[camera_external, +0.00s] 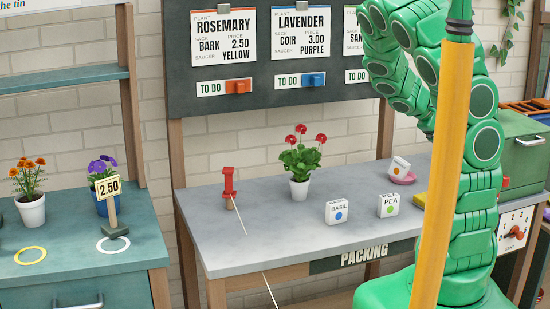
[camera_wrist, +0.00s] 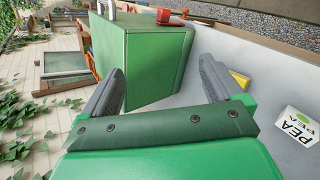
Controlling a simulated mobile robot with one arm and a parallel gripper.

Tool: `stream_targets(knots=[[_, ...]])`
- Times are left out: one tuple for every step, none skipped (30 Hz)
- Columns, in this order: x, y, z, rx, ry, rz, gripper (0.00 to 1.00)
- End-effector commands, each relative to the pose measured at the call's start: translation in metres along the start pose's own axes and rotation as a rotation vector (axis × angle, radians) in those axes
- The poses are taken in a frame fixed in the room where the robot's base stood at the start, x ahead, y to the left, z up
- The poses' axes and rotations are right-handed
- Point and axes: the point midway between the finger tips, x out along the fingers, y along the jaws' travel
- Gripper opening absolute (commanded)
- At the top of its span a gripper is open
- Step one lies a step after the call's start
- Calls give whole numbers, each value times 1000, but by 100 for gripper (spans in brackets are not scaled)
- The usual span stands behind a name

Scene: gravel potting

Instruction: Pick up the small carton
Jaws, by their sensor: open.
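Several small white cartons stand on the grey packing table. The BASIL carton (camera_external: 337,212) has a blue dot, and the PEA carton (camera_external: 389,205) with a green dot stands to its right. A third carton (camera_external: 400,166), with an orange mark, sits tilted at a pink saucer (camera_external: 404,180) farther back. The PEA carton also shows at the right edge of the wrist view (camera_wrist: 298,127), outside my fingers. My gripper (camera_wrist: 160,88) is open and empty in the wrist view. In the external view I cannot make out its fingers.
A red-flowered pot (camera_external: 299,188) and a red stand (camera_external: 230,185) occupy the table (camera_external: 280,233). A green cabinet (camera_external: 522,150) stands at right; it fills the wrist view's centre (camera_wrist: 140,58). A yellow-orange post (camera_external: 446,160) partly hides my arm.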

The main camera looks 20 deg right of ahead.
Motion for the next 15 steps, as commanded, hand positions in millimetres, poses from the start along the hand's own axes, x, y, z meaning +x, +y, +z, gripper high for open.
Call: stream_targets(knots=[[4, 6, -10, -41, -1, 39, 94], [6, 10, -16, -65, 0, 62, 94], [9, 14, -25, -100, 2, 91, 94], [11, 16, -32, -125, 3, 112, 94], [12, 19, -38, -152, 6, 135, 94], [14, 22, -48, -186, 11, 162, 94], [16, 24, -55, -214, 15, 182, 94], [17, 26, -63, -242, 18, 202, 94], [20, 26, -73, -282, 21, 227, 94], [21, 27, -80, -311, 24, 246, 94], [22, 28, -88, -341, 26, 266, 94], [24, 29, -98, -382, 30, 290, 94], [26, 28, -105, -413, 33, 307, 94], [27, 26, -113, -446, 36, 324, 94], [29, 24, -124, -489, 42, 346, 94]])
